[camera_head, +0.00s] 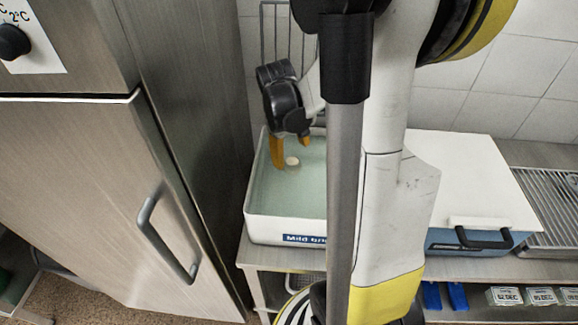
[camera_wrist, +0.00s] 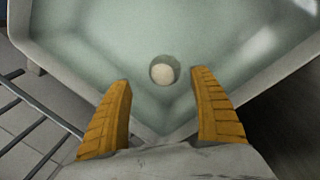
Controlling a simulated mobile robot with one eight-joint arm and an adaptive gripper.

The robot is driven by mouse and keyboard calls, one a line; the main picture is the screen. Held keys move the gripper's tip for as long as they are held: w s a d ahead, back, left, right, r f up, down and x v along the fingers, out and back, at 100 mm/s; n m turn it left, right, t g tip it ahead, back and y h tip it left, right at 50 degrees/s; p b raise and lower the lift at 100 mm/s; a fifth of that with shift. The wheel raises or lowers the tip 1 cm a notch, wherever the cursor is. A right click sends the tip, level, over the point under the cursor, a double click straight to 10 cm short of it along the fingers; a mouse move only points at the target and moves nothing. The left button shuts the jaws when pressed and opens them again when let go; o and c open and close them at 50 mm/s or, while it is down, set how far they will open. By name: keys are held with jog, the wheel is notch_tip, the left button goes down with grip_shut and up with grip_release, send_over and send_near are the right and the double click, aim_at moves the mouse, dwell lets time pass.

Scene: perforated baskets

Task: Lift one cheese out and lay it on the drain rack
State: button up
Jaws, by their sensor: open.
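One round pale cheese (camera_head: 292,161) lies in the greenish liquid of a white tub (camera_head: 262,229) labelled "Mild brine", and it also shows in the wrist view (camera_wrist: 162,71). My gripper (camera_head: 290,152) has orange fingers and is over the tub's back left part. In the wrist view my gripper (camera_wrist: 163,105) is open and empty, its fingers apart, with the cheese ahead of the gap between them. A metal rack (camera_head: 560,212) of thin bars lies at the far right of the counter; it may be the drain rack.
A white-lidded blue box (camera_head: 470,180) with a black handle stands between the tub and the rack. A steel cabinet (camera_head: 95,180) stands close on the left. A wire frame (camera_head: 275,30) rises behind the tub. Small labelled boxes (camera_head: 540,296) sit below the counter.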

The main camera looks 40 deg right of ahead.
aim_at(292, 161)
notch_tip(292, 161, down, 6)
jog(key=shift+s+d+r+b, duration=0.1)
jog(key=shift+d+r+b, duration=0.05)
jog(key=shift+b, duration=1.05)
jog(key=shift+r, duration=0.1)
jog(key=c, duration=1.3)
